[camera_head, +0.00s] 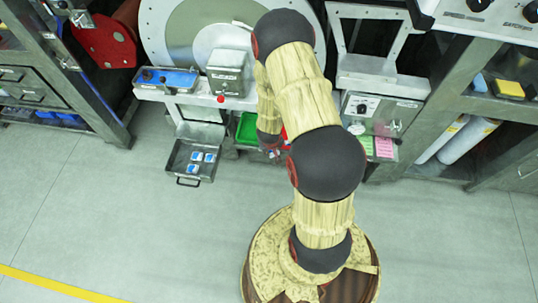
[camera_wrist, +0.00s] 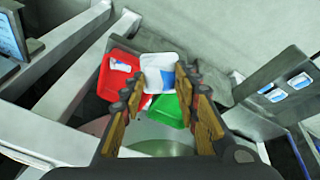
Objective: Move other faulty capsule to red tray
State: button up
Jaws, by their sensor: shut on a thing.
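In the wrist view my gripper (camera_wrist: 159,88) is shut on a white capsule (camera_wrist: 158,62) with a blue patch, held between the fingertips. Behind and below it are the red tray (camera_wrist: 106,82) on the left and the green tray (camera_wrist: 168,113) on the right. Another white-and-blue capsule (camera_wrist: 121,66) lies in the red tray. In the head view my gripper (camera_head: 271,152) is small and partly hidden by my arm. The green tray (camera_head: 246,128) shows left of the arm; only a sliver of red shows beside the arm.
A grey metal drawer tray (camera_head: 178,174) holds several blue-and-white capsules (camera_head: 196,162); it also shows at right in the wrist view (camera_wrist: 258,90). A large drum disc (camera_head: 160,35) stands behind. Pink cards (camera_head: 384,147) lie right of the arm. The front floor is clear.

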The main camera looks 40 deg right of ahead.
jog(key=shift+d, duration=0.3)
jog(key=shift+w+d+f, duration=0.2)
jog(key=shift+w+d+f+p, duration=0.2)
jog(key=shift+w+d+f, duration=0.85)
jog(key=shift+w+d, duration=0.35)
jog(key=shift+w+d+f+p, duration=0.2)
jog(key=shift+w+d+f, duration=1)
jog(key=shift+d, duration=0.45)
jog(key=shift+w+d+f+p, duration=0.2)
jog(key=shift+w+d+f, duration=0.75)
jog(key=shift+w+d, duration=0.5)
jog(key=shift+s, duration=0.1)
jog(key=o, duration=0.7)
jog(key=shift+r, duration=0.15)
jog(key=v, duration=1.1)
jog(key=shift+r, duration=0.35)
